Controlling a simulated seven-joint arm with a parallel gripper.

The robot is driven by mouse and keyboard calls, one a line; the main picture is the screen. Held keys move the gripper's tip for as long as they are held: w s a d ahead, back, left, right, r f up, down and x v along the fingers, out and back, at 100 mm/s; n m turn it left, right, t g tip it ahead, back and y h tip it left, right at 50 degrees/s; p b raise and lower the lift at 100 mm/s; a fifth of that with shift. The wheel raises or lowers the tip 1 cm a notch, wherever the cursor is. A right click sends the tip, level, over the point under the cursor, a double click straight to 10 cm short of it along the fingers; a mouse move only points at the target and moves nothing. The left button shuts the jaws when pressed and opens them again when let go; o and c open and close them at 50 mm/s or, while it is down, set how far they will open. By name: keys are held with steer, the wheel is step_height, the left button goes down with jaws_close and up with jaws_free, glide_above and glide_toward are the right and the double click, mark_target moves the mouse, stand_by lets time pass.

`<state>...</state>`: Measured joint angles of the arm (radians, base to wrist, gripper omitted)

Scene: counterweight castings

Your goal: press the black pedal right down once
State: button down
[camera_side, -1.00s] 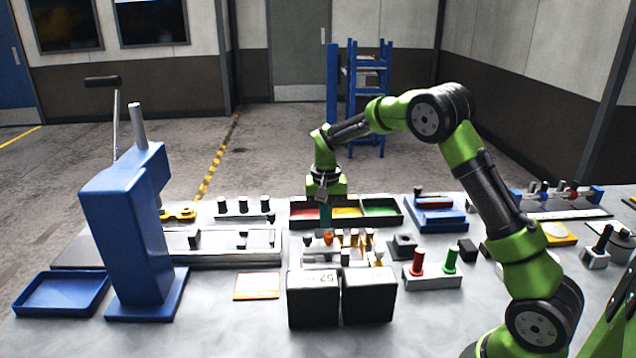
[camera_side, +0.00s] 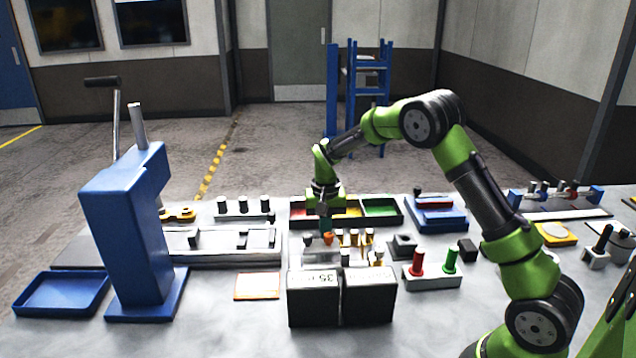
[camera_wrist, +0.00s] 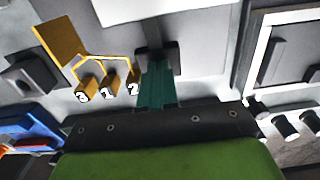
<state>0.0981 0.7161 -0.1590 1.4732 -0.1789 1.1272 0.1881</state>
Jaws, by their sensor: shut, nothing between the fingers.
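My gripper (camera_side: 325,230) points straight down over the middle of the bench, its teal fingers shut and empty. In the wrist view the closed fingertips (camera_wrist: 157,66) reach over a dark flat piece with a narrow bar, which looks like the black pedal (camera_wrist: 172,55). The fingers cover part of it. I cannot tell whether they touch it or how far it is pressed. In the side view the pedal is hard to make out among small parts behind the black castings.
Two black castings (camera_side: 313,305) stand in front of the gripper. Numbered yellow blocks (camera_wrist: 107,88) and a black block (camera_side: 403,246) are close by. A tray with coloured compartments (camera_side: 382,208) lies behind. A steel plate (camera_side: 215,252) and a blue press (camera_side: 125,235) stand left.

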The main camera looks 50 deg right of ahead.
steer(key=shift+f, duration=0.5)
step_height(320, 180, up, 9)
stand_by(1.3)
steer(key=shift+s+a+f+n, duration=0.3)
steer(key=shift+s+f, duration=0.2)
steer(key=shift+s, duration=0.15)
steer(key=s+a+r+n+t, duration=0.1)
steer(key=s+a+r+t, duration=0.1)
steer(key=s+a+r, duration=0.2)
steer(key=s+a+r+n+t+y, duration=0.1)
steer(key=s+a+r, duration=0.3)
steer(key=s, duration=0.7)
steer(key=s+a+r+n+t+y, duration=0.1)
steer(key=s+a+r+t, duration=0.3)
steer(key=s, duration=0.4)
steer(key=shift+s+a+r+n, duration=0.25)
steer(key=shift+a+r+n, duration=0.15)
steer(key=shift+n, duration=0.3)
